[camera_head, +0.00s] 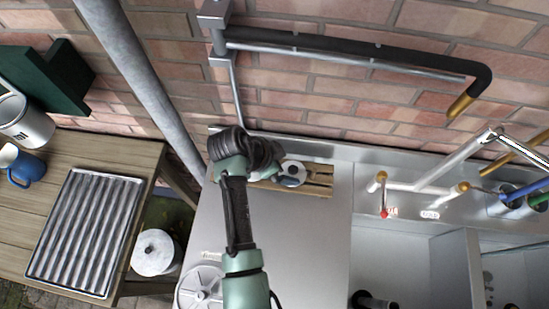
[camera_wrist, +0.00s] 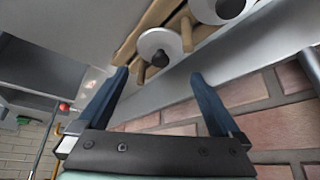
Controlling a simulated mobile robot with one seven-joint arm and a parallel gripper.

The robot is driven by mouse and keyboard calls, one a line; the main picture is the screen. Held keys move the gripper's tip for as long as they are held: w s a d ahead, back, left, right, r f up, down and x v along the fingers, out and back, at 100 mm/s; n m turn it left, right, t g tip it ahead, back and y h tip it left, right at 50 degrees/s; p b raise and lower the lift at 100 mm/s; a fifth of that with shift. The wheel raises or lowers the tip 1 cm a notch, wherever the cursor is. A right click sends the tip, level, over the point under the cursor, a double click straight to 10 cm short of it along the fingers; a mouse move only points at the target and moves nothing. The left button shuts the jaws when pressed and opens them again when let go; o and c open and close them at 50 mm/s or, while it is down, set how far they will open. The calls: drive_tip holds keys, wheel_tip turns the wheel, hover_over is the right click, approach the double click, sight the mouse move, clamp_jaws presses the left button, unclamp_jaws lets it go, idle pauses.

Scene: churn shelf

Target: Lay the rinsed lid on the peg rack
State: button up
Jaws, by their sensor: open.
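A wooden peg rack (camera_head: 318,178) lies at the back of the metal counter against the splashback. A pale round lid with a dark knob (camera_head: 292,173) is on it, partly hidden by my wrist. The wrist view shows two such lids among the rack's pegs, a nearer one (camera_wrist: 160,48) and another (camera_wrist: 225,8) cut by the top edge. I cannot tell which is the rinsed one. My gripper (camera_wrist: 160,73) is open, its two blue fingers apart with nothing gripped, pointing toward the nearer lid. In the head view the fingers are hidden behind my wrist.
A sink (camera_head: 400,265) with taps (camera_head: 383,200) is on the right. A pale spoked disc (camera_head: 200,288) lies at the counter's front left. A wooden table (camera_head: 30,200) with a ribbed tray (camera_head: 85,232) stands left. A black pipe (camera_head: 370,52) runs above. The counter's middle is clear.

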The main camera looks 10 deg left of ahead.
drive_tip(key=v, duration=0.6)
idle(0.5)
